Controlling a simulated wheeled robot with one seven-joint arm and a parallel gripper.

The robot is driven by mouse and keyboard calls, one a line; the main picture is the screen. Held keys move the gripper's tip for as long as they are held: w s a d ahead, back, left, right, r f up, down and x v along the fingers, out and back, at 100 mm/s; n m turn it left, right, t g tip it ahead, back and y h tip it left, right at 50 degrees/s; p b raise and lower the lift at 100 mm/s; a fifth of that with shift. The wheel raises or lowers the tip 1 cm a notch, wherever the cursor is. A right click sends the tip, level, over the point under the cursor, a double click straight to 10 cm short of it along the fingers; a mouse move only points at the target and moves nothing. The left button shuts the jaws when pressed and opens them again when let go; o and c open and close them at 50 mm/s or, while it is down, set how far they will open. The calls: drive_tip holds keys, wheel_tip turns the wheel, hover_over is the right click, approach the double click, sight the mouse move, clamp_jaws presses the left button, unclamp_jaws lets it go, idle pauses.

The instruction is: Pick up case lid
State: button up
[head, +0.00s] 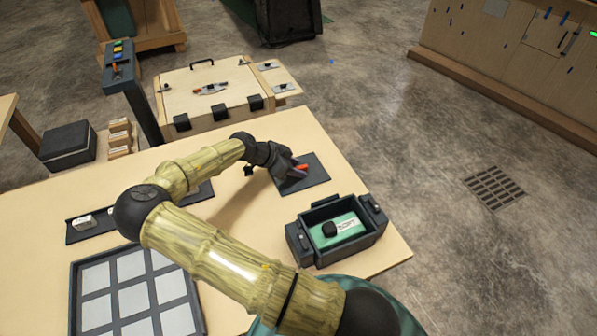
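An open dark case (342,256) with a green inside stands near the table's right edge; a white label and a black knob show in it. No separate lid can be made out with certainty. A flat dark plate or mat (318,172) lies on the table beyond the case; I cannot tell whether it is a lid. My gripper (292,178) is low over this plate, to the left of and beyond the case.
A dark-framed tray with pale squares (76,292) is at front left. A dark strip (77,238) holding small white parts lies behind it. A wooden chest with a handle (211,96) stands beyond the table. Bare tabletop (232,217) shows beneath my arm.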

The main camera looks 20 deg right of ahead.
idle(0.3)
clamp_jaws()
drive_tip(key=shift+r, duration=0.1)
wheel_tip(320, 180, up, 10)
drive_tip(key=b, duration=0.1)
idle(0.4)
drive_tip(key=shift+d, duration=0.1)
idle(0.4)
